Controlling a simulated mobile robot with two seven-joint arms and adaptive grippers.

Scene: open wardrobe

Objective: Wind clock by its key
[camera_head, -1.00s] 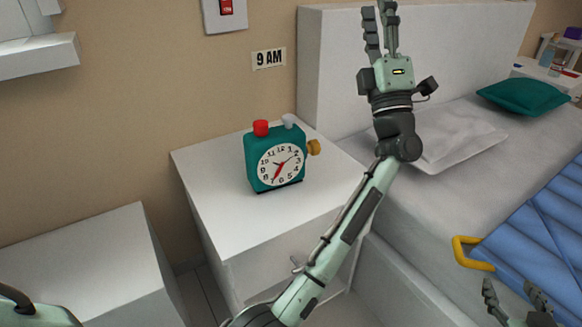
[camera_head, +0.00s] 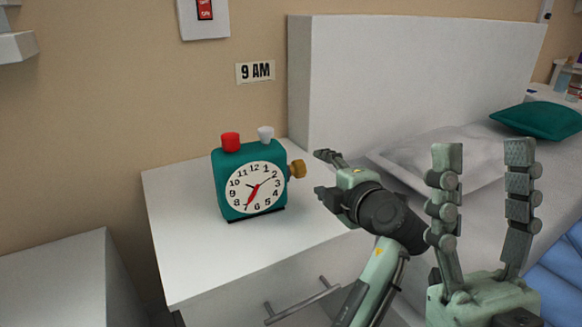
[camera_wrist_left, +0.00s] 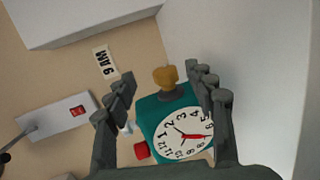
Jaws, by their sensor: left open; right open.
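The teal clock (camera_head: 249,181) stands upright on the white bedside cabinet, with a red button (camera_head: 230,142) and a pale button (camera_head: 265,134) on top. Its white dial has a red hand pointing near 7. The gold key (camera_head: 298,169) sticks out of its right side. My left gripper (camera_head: 321,173) is open just right of the key, fingers pointing at it, apparently not touching. In the left wrist view the key (camera_wrist_left: 166,77) shows between the spread fingers. My right gripper (camera_head: 496,160) is open and empty at the right, fingers up.
The cabinet top (camera_head: 190,240) is clear around the clock, with a drawer handle (camera_head: 303,299) below. A "9 AM" sign (camera_head: 255,71) and a red switch (camera_head: 205,9) are on the wall. The bed headboard (camera_head: 400,80) stands behind my grippers.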

